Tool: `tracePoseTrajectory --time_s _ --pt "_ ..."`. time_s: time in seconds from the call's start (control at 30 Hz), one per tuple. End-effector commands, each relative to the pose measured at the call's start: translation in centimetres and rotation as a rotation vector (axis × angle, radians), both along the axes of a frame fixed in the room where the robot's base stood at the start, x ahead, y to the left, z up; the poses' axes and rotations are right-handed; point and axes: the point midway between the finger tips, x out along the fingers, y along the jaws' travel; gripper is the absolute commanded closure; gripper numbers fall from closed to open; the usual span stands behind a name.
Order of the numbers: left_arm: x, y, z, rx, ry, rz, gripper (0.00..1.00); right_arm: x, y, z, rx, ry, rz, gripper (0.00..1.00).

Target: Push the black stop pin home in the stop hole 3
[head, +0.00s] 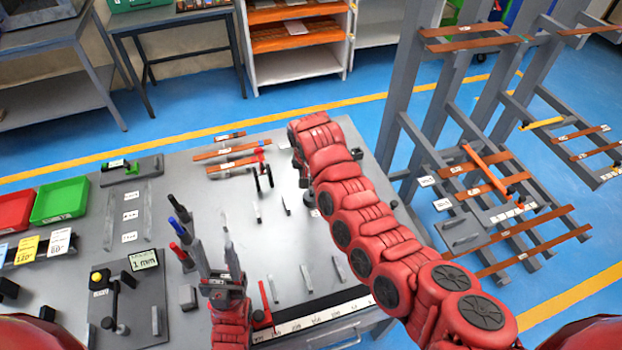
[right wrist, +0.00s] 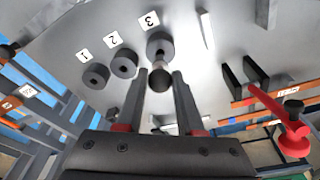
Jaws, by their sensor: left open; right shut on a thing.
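In the right wrist view the black stop pin (right wrist: 160,80) stands between the fingertips of my right gripper (right wrist: 159,74), which is shut on it. The pin's far end meets the grey round stop hole 3 (right wrist: 159,44), beside the label "3". How deep the pin sits cannot be told. Stop hole 2 (right wrist: 124,63) and stop hole 1 (right wrist: 96,75) are to the left. In the head view my right arm hides the right gripper and the pin. My left gripper (head: 217,262) is open and empty over the near part of the grey table (head: 250,215).
Red, blue and black-handled tools (head: 180,228) stand left of my left gripper. A red-handled lever (right wrist: 290,125) and dark upright plates lie right of my right gripper. A green bin (head: 60,200) is at the table's left; a busbar rack (head: 480,170) stands right.

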Motion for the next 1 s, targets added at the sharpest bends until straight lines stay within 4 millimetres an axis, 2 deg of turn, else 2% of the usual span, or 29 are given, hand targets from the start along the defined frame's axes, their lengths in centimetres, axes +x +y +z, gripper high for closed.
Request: tracePoseTrajectory --time_s 1.0 --pt "0.0 0.0 -0.59 0.0 0.0 0.0 0.5 0.1 -0.04 0.06 0.0 -0.002 -0.001 1.0"
